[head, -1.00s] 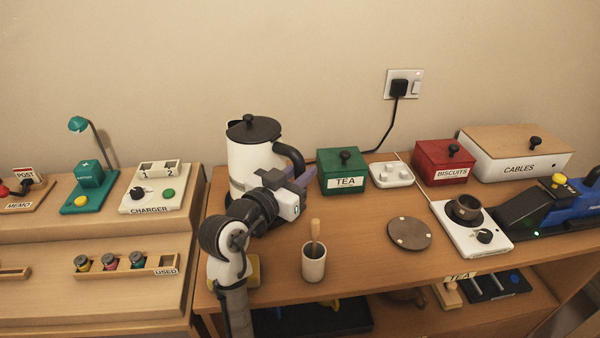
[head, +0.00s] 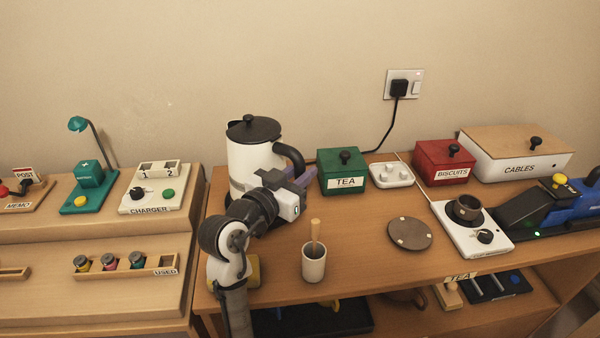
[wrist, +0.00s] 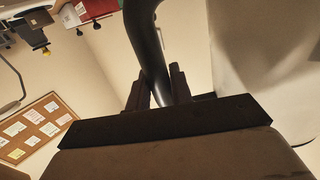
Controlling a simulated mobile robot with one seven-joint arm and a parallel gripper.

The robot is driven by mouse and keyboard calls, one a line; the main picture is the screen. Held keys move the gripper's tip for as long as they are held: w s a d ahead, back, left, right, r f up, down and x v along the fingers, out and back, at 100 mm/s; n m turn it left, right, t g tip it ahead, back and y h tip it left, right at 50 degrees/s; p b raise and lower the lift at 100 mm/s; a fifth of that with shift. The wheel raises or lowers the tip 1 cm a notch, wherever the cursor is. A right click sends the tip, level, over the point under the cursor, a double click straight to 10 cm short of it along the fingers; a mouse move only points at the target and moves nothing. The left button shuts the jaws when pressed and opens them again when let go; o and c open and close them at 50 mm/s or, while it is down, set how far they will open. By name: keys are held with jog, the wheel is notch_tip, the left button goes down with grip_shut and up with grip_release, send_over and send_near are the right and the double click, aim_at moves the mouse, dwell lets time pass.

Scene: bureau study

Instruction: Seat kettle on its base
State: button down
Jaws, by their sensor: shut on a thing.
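The kettle (head: 248,163) is white with a black lid and a black handle (head: 291,156). It stands upright at the left end of the desk, against the wall side. My gripper (head: 298,179) is shut on the handle, on the kettle's right. In the wrist view the dark handle (wrist: 150,50) passes between the two fingers, and the white kettle body (wrist: 265,60) fills the right side. A dark edge of the base (head: 228,199) shows under the kettle at its lower left. My arm hides most of the kettle's bottom, so I cannot tell whether it is fully seated.
A green TEA box (head: 342,172) stands close right of the handle. A cup with a wooden stick (head: 314,262) stands in front. A black cord (head: 385,130) runs from the wall socket down behind the TEA box.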

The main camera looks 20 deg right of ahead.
jog(key=shift+f+b, duration=0.4)
jog(key=shift+b, duration=0.1)
jog(key=c, duration=1.5)
grip_release()
jog(key=shift+f, duration=0.25)
jog(key=shift+b+v, duration=0.9)
jog(key=shift+v, duration=4.65)
jog(key=shift+r, duration=0.1)
